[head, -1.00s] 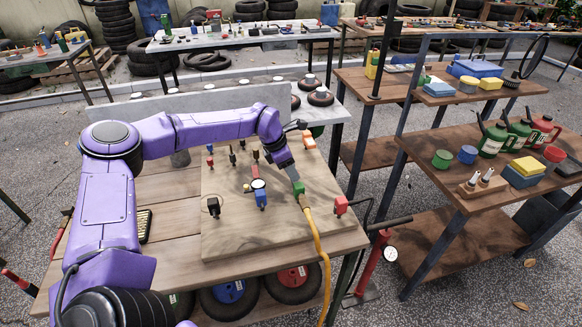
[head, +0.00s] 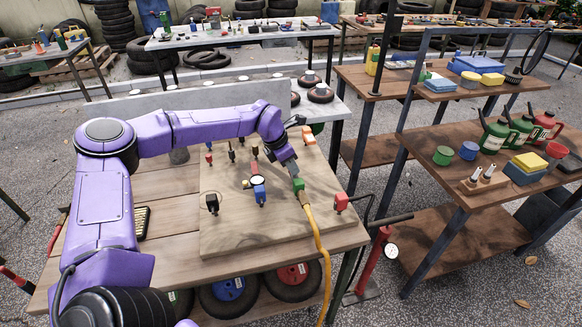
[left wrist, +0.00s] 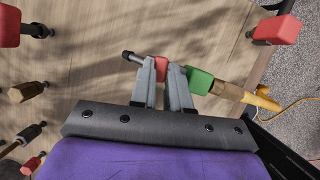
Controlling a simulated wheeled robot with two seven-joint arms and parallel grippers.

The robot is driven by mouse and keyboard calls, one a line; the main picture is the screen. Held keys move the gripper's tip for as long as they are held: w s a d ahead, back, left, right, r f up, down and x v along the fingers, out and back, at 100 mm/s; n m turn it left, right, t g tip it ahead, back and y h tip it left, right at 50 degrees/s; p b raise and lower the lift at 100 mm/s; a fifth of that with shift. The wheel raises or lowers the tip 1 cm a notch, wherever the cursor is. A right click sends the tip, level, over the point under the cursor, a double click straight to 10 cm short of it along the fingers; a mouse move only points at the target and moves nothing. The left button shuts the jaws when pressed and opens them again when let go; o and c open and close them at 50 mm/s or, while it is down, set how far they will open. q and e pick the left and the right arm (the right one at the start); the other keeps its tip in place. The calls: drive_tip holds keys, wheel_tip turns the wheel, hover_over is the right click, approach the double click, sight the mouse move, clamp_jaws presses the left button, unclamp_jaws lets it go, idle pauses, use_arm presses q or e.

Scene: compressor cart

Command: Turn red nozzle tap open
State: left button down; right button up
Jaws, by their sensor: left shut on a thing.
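My left gripper (head: 292,168) is over the right part of the wooden board (head: 235,230), right behind a green fitting (head: 298,184) with a yellow hose. In the left wrist view its two grey fingers are shut on a small red piece (left wrist: 161,70), which looks like the red nozzle tap. A dark rod sticks out to the left of it, and the green fitting (left wrist: 198,81) sits right beside it on the right. In the head view my gripper hides the red piece, and its turn angle cannot be told. My right gripper is not in view.
A red block (head: 341,201) stands at the board's right edge. The yellow hose (head: 318,245) hangs over the front edge. The board's front part is clear.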

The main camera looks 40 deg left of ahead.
use_arm(q)
drive_tip(key=n+b, duration=0.1)
drive_tip(key=n, duration=0.1)
drive_tip(key=n+y+b, duration=0.1)
drive_tip(key=n+b, duration=0.1)
drive_tip(key=shift+d+f+t+y, duration=0.15)
drive_tip(key=shift+t+y, duration=0.15)
drive_tip(key=shift+t, duration=0.1)
drive_tip(key=n+b, duration=0.1)
drive_tip(key=n, duration=0.1)
drive_tip(key=n+y+b, duration=0.1)
drive_tip(key=n, duration=0.1)
drive_tip(key=shift+d+y, duration=0.15)
drive_tip(key=shift+y, duration=0.15)
drive_tip(key=n+y+b, duration=0.1)
drive_tip(key=n+b, duration=0.2)
drive_tip(key=n, duration=0.1)
drive_tip(key=shift+d+g, duration=0.15)
drive_tip(key=shift+g, duration=0.15)
drive_tip(key=shift+w+d+n+g+y+b, duration=0.1)
drive_tip(key=shift+n+g+y+b, duration=0.35)
drive_tip(key=shift+n, duration=0.75)
drive_tip(key=shift+r, duration=0.2)
drive_tip(key=c, duration=1.1)
unclamp_jaws()
